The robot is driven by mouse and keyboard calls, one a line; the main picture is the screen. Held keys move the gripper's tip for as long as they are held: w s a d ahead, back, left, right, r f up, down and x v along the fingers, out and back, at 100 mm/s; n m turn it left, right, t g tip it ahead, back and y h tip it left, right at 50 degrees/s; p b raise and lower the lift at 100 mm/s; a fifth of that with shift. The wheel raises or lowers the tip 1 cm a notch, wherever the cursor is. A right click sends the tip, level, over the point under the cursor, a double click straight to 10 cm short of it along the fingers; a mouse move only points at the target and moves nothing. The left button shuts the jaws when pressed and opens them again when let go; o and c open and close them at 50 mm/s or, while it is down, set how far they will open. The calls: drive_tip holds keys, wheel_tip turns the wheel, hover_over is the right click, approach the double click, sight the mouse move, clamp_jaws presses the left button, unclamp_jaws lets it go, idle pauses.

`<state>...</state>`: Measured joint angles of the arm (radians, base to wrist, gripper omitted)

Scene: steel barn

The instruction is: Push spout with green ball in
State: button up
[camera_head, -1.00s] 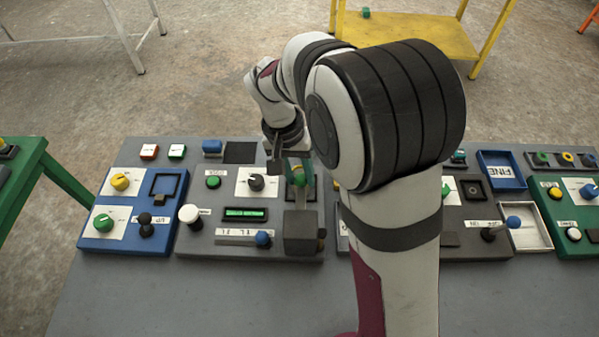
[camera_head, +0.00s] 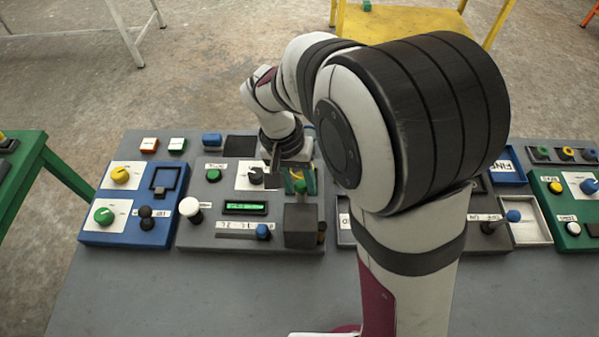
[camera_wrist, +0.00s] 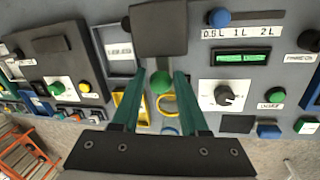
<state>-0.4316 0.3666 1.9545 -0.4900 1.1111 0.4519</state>
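The spout's green ball (camera_head: 300,187) sits at the back of a dark grey box (camera_head: 303,225) on the grey panel (camera_head: 205,240). In the wrist view the green ball (camera_wrist: 160,82) is at the end of a short grey stem below the dark box (camera_wrist: 160,28). My gripper (camera_head: 300,178) is low over the panel, with its two teal fingers spread. In the wrist view the fingers stand on either side of the ball, with a visible gap on the left and little gap on the right. Contact is not clear.
A black knob (camera_head: 256,175), a green-lit display (camera_head: 245,208), a blue-knobbed slider (camera_head: 263,231) and a white knob (camera_head: 190,207) share the panel. A blue panel (camera_head: 100,238) is to the left. In the wrist view, a yellow ring (camera_wrist: 168,106) lies between the fingers.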

drive_tip(key=o, duration=0.3)
drive_tip(key=shift+o, duration=0.2)
wheel_tip(320, 180, up, 16)
drive_tip(key=a, duration=0.3)
drive_tip(key=shift+w+f, duration=0.25)
drive_tip(key=shift+w, duration=0.1)
drive_tip(key=s+d+f+m+y, duration=0.1)
drive_tip(key=s+d+f, duration=0.1)
drive_tip(key=s, duration=0.4)
drive_tip(key=s+d+f+m+y, duration=0.1)
drive_tip(key=s+d+f, duration=0.2)
drive_tip(key=s+d, duration=0.2)
drive_tip(key=s+d+f+m+y, duration=0.1)
drive_tip(key=s+d+f+y, duration=0.1)
drive_tip(key=s, duration=0.6)
drive_tip(key=shift+s+d+f, duration=0.35)
drive_tip(key=shift+d, duration=0.4)
